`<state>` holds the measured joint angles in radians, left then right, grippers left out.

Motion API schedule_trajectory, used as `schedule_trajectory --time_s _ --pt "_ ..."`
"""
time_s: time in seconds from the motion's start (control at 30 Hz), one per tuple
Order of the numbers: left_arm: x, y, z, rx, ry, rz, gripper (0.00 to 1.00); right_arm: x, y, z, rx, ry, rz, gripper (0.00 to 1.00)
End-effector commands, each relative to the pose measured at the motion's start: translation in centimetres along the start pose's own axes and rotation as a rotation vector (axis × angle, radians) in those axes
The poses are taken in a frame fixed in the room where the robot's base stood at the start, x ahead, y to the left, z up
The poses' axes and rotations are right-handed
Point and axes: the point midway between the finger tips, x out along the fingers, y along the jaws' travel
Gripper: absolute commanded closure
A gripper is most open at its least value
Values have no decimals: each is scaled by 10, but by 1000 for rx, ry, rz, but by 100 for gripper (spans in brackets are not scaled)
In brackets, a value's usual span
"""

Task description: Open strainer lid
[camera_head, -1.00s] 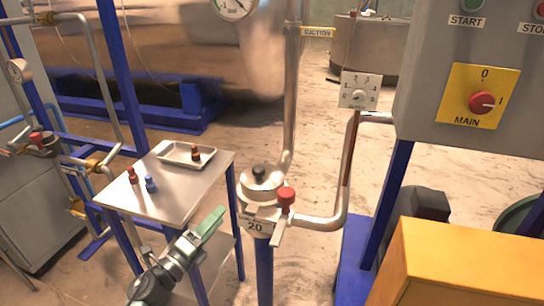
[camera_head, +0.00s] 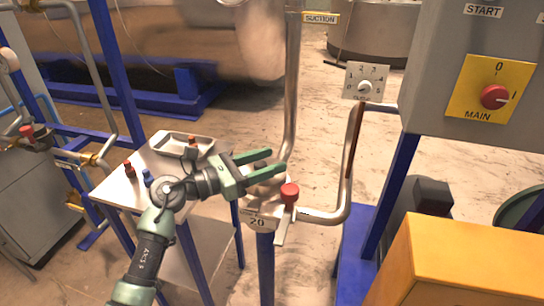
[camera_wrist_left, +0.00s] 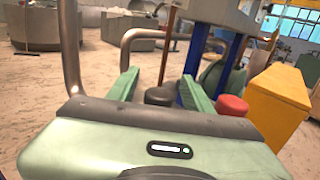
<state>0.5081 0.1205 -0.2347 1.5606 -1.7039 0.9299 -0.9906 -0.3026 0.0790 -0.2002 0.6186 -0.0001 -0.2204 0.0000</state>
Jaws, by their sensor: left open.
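The strainer (camera_head: 268,190) is a round metal body on a blue post, with a "20" tag below it. My left gripper covers most of its lid in the head view. The lid's black knob (camera_wrist_left: 158,96) shows in the left wrist view, between the two green fingers as seen there. My left gripper (camera_head: 277,162) is open, with its fingers over the strainer and pointing right. Nothing is held between them. I cannot tell whether a finger touches the knob. My right gripper is in neither view.
A red knob (camera_head: 289,193) stands close to the strainer's right side; it also shows in the left wrist view (camera_wrist_left: 232,108). Pipes rise behind and to the right. A metal table (camera_head: 118,190) with a tray (camera_head: 170,140) and small red and blue items is at left. A yellow box (camera_head: 470,260) is at right.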

Motion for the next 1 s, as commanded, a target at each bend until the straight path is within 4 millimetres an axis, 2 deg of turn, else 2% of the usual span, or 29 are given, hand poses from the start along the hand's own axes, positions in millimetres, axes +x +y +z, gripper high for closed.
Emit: schedule_trajectory --time_s 0.13,0.4,0.47,0.5,0.6,1.0 --pt "11 0 1 0 0 0 50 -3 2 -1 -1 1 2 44" --pt "13 0 0 0 0 1 50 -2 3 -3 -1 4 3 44" --pt "13 0 0 -1 0 1 64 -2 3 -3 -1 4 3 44" --pt "13 0 0 -1 0 1 75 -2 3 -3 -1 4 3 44" --pt "12 0 0 -1 0 1 100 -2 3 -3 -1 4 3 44" --pt "12 0 0 -2 -1 1 100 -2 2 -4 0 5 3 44"
